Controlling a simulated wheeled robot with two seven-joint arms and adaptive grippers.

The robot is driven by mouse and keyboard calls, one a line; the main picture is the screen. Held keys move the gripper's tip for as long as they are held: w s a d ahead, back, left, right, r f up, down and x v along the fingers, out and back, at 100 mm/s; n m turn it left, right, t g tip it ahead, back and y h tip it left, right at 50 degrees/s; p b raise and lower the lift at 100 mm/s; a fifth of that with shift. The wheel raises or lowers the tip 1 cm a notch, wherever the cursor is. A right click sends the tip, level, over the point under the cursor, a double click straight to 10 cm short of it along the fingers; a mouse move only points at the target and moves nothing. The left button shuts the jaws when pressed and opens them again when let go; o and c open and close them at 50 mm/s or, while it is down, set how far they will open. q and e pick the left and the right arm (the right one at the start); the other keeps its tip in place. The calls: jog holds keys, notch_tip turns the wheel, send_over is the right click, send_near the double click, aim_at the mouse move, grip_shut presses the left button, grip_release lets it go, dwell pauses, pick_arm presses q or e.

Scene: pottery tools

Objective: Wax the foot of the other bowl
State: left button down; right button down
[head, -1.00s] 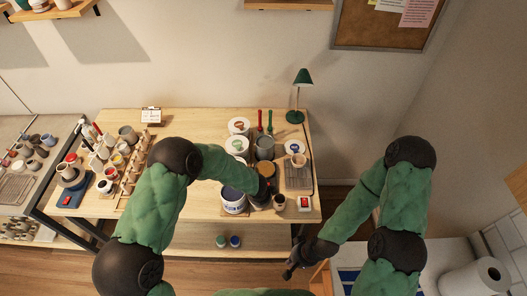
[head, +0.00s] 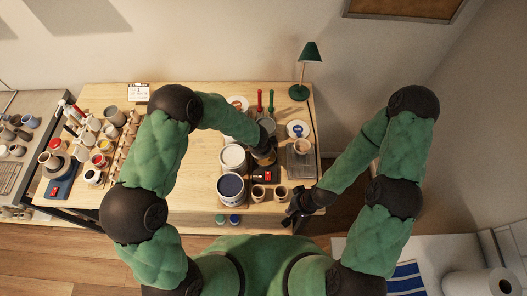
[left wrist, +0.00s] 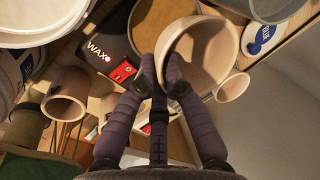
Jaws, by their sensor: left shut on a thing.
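In the left wrist view my left gripper (left wrist: 163,78) is shut on the wall of a pale clay bowl (left wrist: 205,50), which hangs tilted with its inside partly facing the camera. Behind it is a round pan of brown wax (left wrist: 160,22) on a black warmer (left wrist: 105,40) marked WAX, with a red switch (left wrist: 123,72). Whether the bowl touches the wax is hidden. Another pale bowl (head: 302,147) stands on a grey board at the right. In the head view the left gripper is mostly hidden by its arm. My right gripper (head: 293,212) is by the table's front edge, its fingers unclear.
Small clay cups (head: 280,192) stand near the front edge. A tub of blue-grey glaze (head: 231,187) and a white tub (head: 233,158) are left of the warmer. A green lamp (head: 307,70) stands at the back right. Several pots and jars crowd the left side.

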pick_arm(q)
jog(key=shift+f+b, duration=0.9)
jog(key=shift+f, duration=0.7)
jog(key=shift+f+b, duration=0.5)
jog(key=shift+b, duration=0.25)
jog(key=shift+f+b, duration=0.55)
jog(key=shift+b, duration=0.2)
jog(key=shift+r, duration=0.1)
jog(key=shift+r+p, duration=1.4)
jog(key=shift+r, duration=0.55)
